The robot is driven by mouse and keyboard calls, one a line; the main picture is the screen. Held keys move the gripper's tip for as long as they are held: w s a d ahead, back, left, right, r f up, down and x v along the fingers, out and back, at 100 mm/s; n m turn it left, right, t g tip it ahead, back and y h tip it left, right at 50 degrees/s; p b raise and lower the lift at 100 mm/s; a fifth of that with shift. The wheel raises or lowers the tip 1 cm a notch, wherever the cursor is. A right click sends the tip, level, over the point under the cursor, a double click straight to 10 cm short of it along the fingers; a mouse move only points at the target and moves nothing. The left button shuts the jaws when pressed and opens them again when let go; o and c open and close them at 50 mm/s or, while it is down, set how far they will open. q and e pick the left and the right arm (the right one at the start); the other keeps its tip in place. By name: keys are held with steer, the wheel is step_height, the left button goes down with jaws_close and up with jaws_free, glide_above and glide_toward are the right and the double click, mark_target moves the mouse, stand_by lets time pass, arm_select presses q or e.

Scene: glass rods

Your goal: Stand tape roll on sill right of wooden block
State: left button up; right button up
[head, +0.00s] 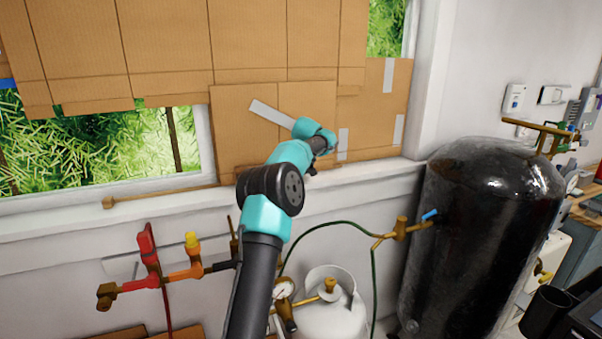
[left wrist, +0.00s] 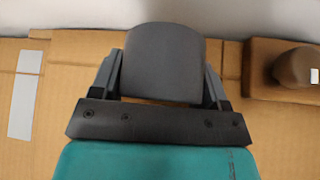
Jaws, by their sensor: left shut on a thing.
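My left gripper (head: 328,144) is at the window above the sill (head: 150,205), in front of the cardboard. In the left wrist view the left gripper (left wrist: 162,85) is shut on a dark grey, round-edged thing, which I take for the tape roll (left wrist: 163,60). A brown wooden block (left wrist: 262,85) shows at the right edge of that view, apart from the held roll, with a rounded brown thing in front of it. In the head view my arm hides most of this spot, and I cannot tell whether the roll touches the sill. My right gripper is not in view.
Cardboard sheets (head: 240,140) with grey tape strips (head: 389,75) cover much of the window. A black tank (head: 480,235) stands right of the sill's end. Valves (head: 193,250), a green hose (head: 372,270) and a white gas cylinder (head: 335,315) are below the sill.

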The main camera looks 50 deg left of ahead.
arm_select(q)
steer(key=shift+w+a+f, duration=0.1)
steer(key=shift+a, duration=0.05)
steer(key=shift+f, duration=1.65)
steer(key=shift+f, duration=0.1)
steer(key=o, duration=0.7)
steer(key=shift+r, duration=0.4)
steer(key=v, duration=1.1)
steer(key=shift+d+r, duration=0.15)
steer(key=shift+d, duration=0.05)
